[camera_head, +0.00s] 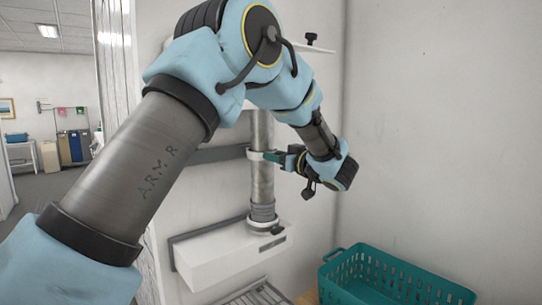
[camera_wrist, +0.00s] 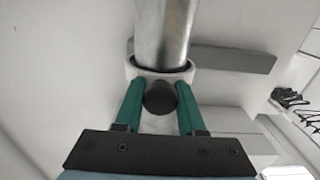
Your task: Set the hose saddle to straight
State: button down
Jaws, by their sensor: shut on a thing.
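The hose saddle (camera_head: 253,154) is a white ring around an upright grey metal hose (camera_head: 262,186). In the wrist view the saddle (camera_wrist: 131,73) crosses the middle, with the hose (camera_wrist: 165,32) passing through it. A round black knob (camera_wrist: 160,98) sits on the saddle's near side. My gripper (camera_head: 272,157) reaches in from the right at the saddle's height. In the wrist view its two green fingers (camera_wrist: 160,88) are closed on either side of the knob and the saddle's white stem. Part of the stem is hidden behind the knob.
A grey wall rail (camera_head: 212,155) runs behind the hose. The hose's lower end meets a white box (camera_head: 225,259) on the wall. A teal basket (camera_head: 390,279) stands at lower right. The right wall (camera_head: 440,130) is bare.

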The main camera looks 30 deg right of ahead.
jog(key=c, duration=0.5)
grip_release()
jog(key=shift+d, duration=0.2)
jog(key=shift+c, duration=0.2)
jog(key=s+d+b, duration=0.2)
jog(key=s+b, duration=0.1)
jog(key=s, duration=0.7)
jog(key=shift+s+b, duration=0.3)
jog(key=shift+b, duration=0.05)
